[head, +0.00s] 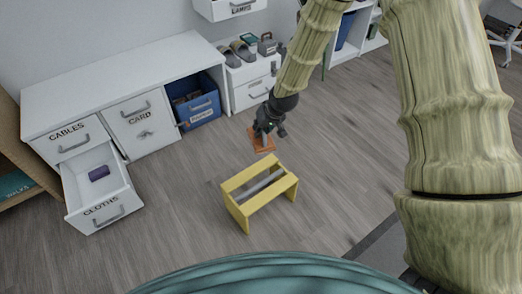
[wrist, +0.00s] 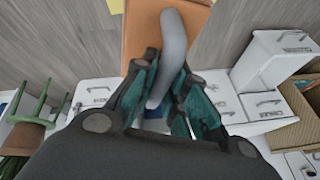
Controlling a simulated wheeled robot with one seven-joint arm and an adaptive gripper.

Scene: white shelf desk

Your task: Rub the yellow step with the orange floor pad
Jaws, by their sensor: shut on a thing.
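The orange floor pad (head: 258,146) is just behind the yellow step, below my gripper (head: 268,128). In the wrist view the pad (wrist: 140,35) has a curved grey handle (wrist: 173,40), and my gripper (wrist: 163,75) is shut on that handle. I cannot tell whether the pad touches the floor or hangs a little above it.
The open CLOTHS drawer (head: 112,203) juts out at the left with a purple thing (head: 99,173) inside. A blue bin (head: 199,115) sits under the white desk (head: 130,72). Shoes (head: 240,50) rest on a low cabinet behind.

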